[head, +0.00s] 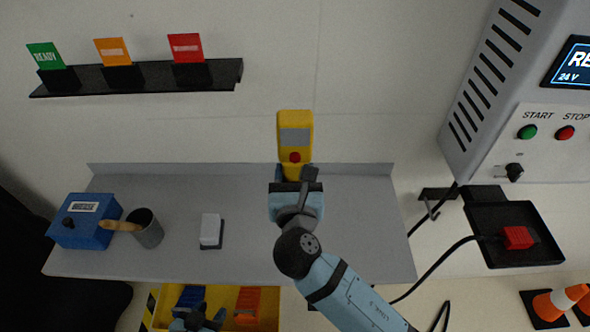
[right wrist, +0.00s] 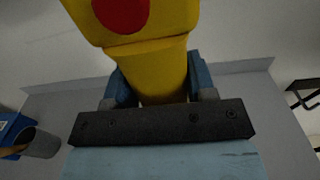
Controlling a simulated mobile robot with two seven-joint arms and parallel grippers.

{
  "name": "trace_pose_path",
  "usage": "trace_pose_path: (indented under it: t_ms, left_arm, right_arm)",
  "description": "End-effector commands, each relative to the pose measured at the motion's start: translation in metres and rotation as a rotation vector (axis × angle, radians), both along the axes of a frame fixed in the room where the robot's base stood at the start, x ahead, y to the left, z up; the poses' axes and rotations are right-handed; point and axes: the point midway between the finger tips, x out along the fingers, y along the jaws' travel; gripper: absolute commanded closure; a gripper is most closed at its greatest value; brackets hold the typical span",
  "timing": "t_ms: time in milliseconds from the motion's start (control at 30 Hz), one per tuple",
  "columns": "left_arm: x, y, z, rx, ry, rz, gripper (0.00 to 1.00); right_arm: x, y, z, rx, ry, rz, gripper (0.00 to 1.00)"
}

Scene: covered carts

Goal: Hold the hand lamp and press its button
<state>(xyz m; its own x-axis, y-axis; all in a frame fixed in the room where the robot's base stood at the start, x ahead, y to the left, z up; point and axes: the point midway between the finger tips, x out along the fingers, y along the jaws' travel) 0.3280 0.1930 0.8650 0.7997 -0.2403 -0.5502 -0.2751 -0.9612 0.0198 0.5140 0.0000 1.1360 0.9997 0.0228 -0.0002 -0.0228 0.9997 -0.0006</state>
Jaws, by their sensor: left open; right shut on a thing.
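The hand lamp (head: 295,122) is yellow, with a grey panel and a round red button (head: 295,157) on the side facing me. It stands upright in the air, in front of the back wall. My right gripper (head: 293,175) is shut on its lower grip. In the right wrist view the fingers sit on both sides of the yellow grip (right wrist: 150,72), with part of the red button (right wrist: 122,12) above them. My left gripper (head: 197,318) is low at the bottom edge of the head view, partly cut off, open and apart from the lamp.
A grey bench (head: 345,235) holds a blue box (head: 85,225), a grey cup (head: 148,232) with a wooden handle and a white block (head: 210,230). A yellow bin (head: 270,310) is below. A black cable and red plug (head: 517,237) are right.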

Motion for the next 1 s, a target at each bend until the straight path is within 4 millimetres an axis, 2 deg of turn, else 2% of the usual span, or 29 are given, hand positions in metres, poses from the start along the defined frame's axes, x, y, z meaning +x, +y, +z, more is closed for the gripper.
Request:
trace_pose_path:
  t_ms: [1000]
  left_arm:
    - [0.001, 0.0, -0.023, 0.0, -0.001, -0.001, 0.57]
  right_arm:
    - [0.0, 0.0, -0.05, 0.001, -0.001, 0.001, 0.87]
